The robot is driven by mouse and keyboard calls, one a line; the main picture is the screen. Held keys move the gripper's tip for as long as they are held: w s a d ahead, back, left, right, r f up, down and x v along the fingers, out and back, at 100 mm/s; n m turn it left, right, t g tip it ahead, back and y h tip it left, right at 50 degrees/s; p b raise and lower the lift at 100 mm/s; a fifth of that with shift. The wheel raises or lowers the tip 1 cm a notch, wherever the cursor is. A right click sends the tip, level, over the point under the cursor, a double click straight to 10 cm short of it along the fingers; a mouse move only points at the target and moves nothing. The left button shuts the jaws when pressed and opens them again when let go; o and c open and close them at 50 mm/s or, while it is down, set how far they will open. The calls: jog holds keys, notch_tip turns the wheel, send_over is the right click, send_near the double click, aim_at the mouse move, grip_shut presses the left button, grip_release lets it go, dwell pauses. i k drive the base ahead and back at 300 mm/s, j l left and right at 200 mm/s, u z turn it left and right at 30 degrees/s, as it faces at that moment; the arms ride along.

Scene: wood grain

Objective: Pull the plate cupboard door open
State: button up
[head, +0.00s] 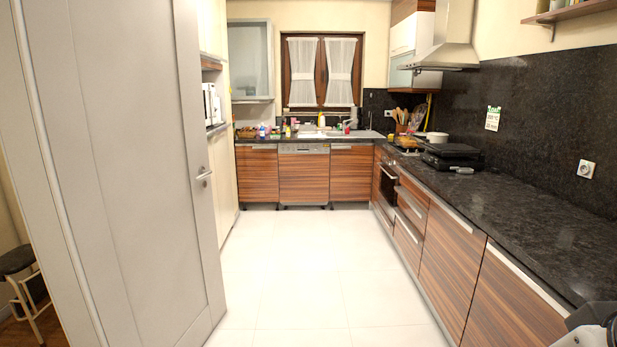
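No plates show, so I cannot tell which cupboard is the plate cupboard. A grey wall cupboard (250,60) hangs at the back left; I cannot tell if its front is glass or open. A white-fronted wall cupboard (402,38) hangs at the back right beside the hood and looks shut. The striped wood base cupboards along the right (448,250) and the back (257,175) have metal handles and look shut. Part of my arm shows at the bottom right corner, by the near right cupboard (510,300). My gripper's fingers are not visible.
A large grey door (130,170) with a lever handle stands close on the left. The pale tiled floor (300,270) is clear up to the back cupboards. The dark counter (500,205) on the right holds a black grill (452,155). A stool (22,280) stands far left.

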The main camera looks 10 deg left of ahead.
aim_at(257, 164)
jog(key=i+u, duration=0.25)
jog(key=u, duration=0.2)
jog(key=i, duration=7.5)
jog(key=i+l+u, duration=0.15)
jog(key=i+u, duration=0.3)
jog(key=i, duration=0.1)
